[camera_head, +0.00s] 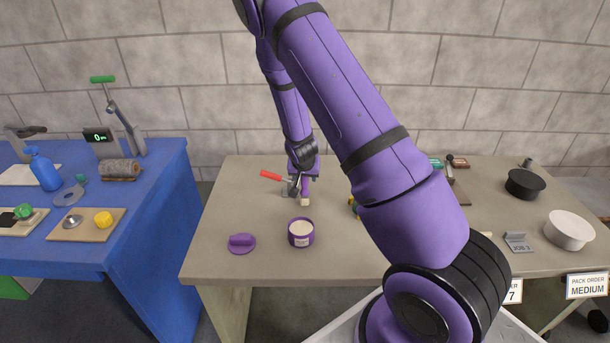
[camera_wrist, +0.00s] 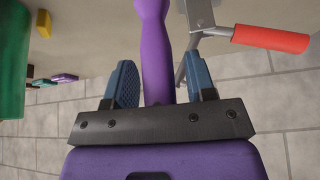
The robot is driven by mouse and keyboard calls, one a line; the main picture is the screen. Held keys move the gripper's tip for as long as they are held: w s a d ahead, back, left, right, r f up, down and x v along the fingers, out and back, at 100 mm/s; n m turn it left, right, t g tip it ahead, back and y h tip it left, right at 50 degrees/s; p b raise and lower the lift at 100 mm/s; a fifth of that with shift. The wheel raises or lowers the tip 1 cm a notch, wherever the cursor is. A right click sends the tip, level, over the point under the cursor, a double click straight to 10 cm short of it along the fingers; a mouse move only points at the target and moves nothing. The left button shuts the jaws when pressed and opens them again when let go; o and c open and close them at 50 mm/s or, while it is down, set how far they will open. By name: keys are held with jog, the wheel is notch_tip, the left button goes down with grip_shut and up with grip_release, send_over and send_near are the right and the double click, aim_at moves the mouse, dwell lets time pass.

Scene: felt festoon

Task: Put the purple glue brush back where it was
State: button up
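The purple glue brush (camera_head: 306,188) is upright under my gripper, its pale bristle end low, at or just above the table. I cannot tell if it touches the table. In the wrist view its purple handle (camera_wrist: 155,45) runs between the two blue fingers of my gripper (camera_wrist: 162,80). A gap shows between the handle and the right finger, and the left finger is very close to it. In the head view my gripper (camera_head: 302,178) is low over the back of the table. The purple glue pot (camera_head: 301,238) stands open with white contents, in front of the brush.
A red-handled metal tool (camera_head: 271,175) lies close left of the brush; it also shows in the wrist view (camera_wrist: 270,38). A purple lid (camera_head: 242,243) lies left of the pot. My arm hides part of the table (camera_head: 225,200). A blue table (camera_head: 140,215) stands left.

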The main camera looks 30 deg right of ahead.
jog(key=shift+a+r, duration=0.1)
jog(key=shift+r, duration=0.35)
jog(key=s+a+r+n+y, duration=0.1)
jog(key=s+a+r, duration=0.4)
jog(key=r, duration=0.5)
jog(key=s+a+r+n+y, duration=0.2)
jog(key=s+a+r, duration=0.1)
jog(key=s+r, duration=0.55)
jog(key=s+a+r+n+y, duration=0.1)
jog(key=s+a+r, duration=0.25)
jog(key=r, duration=0.85)
jog(key=s+a+r+n, duration=0.2)
jog(key=s+r, duration=0.2)
jog(key=s, duration=0.5)
jog(key=s+a+r+n, duration=0.2)
jog(key=s+r, duration=0.2)
jog(key=s, duration=0.5)
jog(key=shift+t, duration=0.4)
jog(key=shift+c, duration=0.7)
